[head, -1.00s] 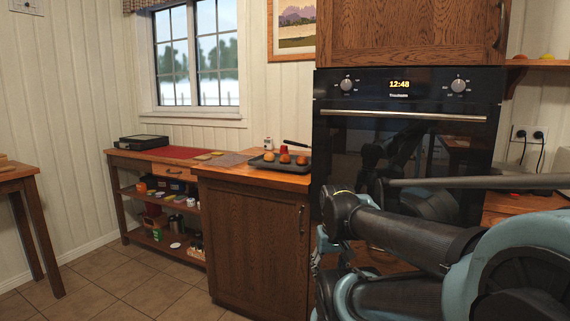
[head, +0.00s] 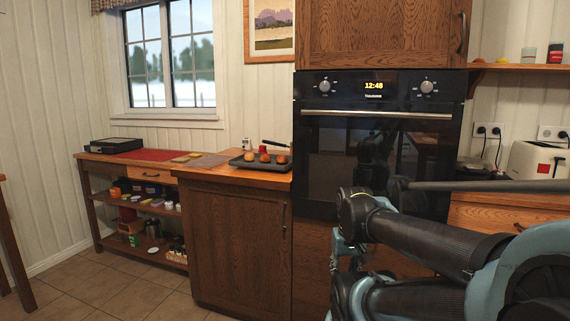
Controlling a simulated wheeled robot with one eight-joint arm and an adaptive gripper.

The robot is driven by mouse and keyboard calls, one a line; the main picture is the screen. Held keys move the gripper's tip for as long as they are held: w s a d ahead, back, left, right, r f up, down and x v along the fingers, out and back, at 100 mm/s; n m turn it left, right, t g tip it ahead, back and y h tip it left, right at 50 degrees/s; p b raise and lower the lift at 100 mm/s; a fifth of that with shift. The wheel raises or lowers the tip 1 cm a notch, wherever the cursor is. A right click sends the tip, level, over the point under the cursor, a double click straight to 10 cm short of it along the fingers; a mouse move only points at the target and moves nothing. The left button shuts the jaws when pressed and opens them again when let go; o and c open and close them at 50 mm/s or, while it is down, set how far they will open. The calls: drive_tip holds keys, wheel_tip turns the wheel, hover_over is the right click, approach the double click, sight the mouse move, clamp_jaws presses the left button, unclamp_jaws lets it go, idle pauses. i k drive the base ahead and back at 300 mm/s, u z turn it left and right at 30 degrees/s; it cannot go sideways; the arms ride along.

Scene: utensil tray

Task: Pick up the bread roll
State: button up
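A dark tray (head: 240,162) lies on the wooden counter left of the oven. Several small round items are on it. The leftmost, a tan one (head: 249,157), looks most like a bread roll, but it is too small to be sure. The others look more orange. My arm reaches in from the lower right, in front of the oven. My gripper (head: 336,285) seems to hang low at the arm's left end, partly hidden and dark. It is to the right of the tray, well apart from it and nearer to me. I cannot make out its fingers.
A wooden cabinet (head: 238,245) stands under the tray. A lower shelf unit (head: 115,158) with a red mat and several jars is further left. A built-in oven (head: 330,150) is right of the tray. A toaster (head: 538,165) is at far right. Tiled floor is clear at lower left.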

sight(265, 158)
drive_tip(key=z, duration=0.6)
drive_tip(key=k, duration=0.75)
drive_tip(key=z, duration=0.75)
drive_tip(key=k, duration=0.35)
drive_tip(key=u, duration=0.15)
drive_tip(key=i, duration=0.8)
drive_tip(key=u, duration=1.1)
drive_tip(key=i, duration=0.85)
drive_tip(key=u, duration=1)
drive_tip(key=i, duration=0.7)
drive_tip(key=u, duration=0.4)
